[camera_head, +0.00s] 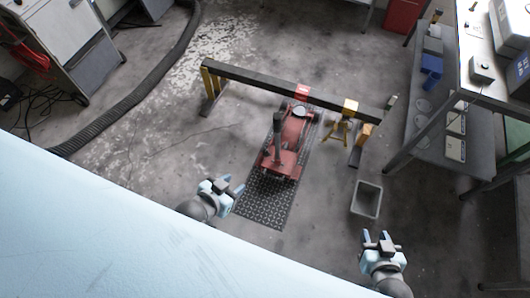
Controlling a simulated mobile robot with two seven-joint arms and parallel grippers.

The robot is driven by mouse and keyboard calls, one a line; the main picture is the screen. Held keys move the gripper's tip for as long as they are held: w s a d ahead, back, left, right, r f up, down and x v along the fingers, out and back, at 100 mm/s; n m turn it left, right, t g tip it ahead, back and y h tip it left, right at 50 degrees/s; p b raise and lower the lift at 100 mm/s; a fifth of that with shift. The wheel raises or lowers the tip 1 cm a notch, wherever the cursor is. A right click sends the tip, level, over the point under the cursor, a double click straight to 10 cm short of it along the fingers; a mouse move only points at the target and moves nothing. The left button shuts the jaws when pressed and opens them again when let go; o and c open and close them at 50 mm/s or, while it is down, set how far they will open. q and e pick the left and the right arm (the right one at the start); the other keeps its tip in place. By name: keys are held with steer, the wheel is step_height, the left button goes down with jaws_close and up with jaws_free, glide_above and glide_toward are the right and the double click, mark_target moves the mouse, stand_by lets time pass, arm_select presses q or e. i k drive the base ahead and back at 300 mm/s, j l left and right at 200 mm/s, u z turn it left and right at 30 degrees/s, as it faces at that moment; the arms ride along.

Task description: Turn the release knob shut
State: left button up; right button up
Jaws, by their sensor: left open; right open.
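A red floor jack (286,150) stands on a dark patterned mat (262,205) in the middle of the floor. Its dark upright handle socket (277,135) rises from the body. The release knob is too small to make out. My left gripper (228,184) is open and empty, near the left edge of the mat, in front of and left of the jack. My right gripper (378,237) is open and empty, well to the right of the mat and apart from the jack.
A dark beam (262,82) on yellow end stands crosses above the jack's far end. A yellow stand (340,129) is right of the jack. A grey bin (366,198) stands beyond my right gripper. A workbench (484,82) is at right. A black hose (135,100) lies at left.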

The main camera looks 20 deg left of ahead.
mark_target(266, 152)
steer(key=i+j+z, duration=0.1)
steer(key=j, duration=0.35)
steer(key=i+j+z, duration=0.1)
steer(key=i+j, duration=0.2)
steer(key=j, duration=0.2)
steer(key=i+j+z, duration=0.1)
steer(key=j, duration=0.35)
steer(key=i+j, duration=0.2)
steer(key=j, duration=0.3)
steer(key=i+j+z, duration=0.15)
steer(key=j, duration=0.35)
steer(key=i+j+z, duration=0.1)
steer(key=j, duration=0.4)
steer(key=i+j+z, duration=0.1)
steer(key=j, duration=0.45)
steer(key=i+j+z, duration=0.1)
steer(key=j, duration=0.4)
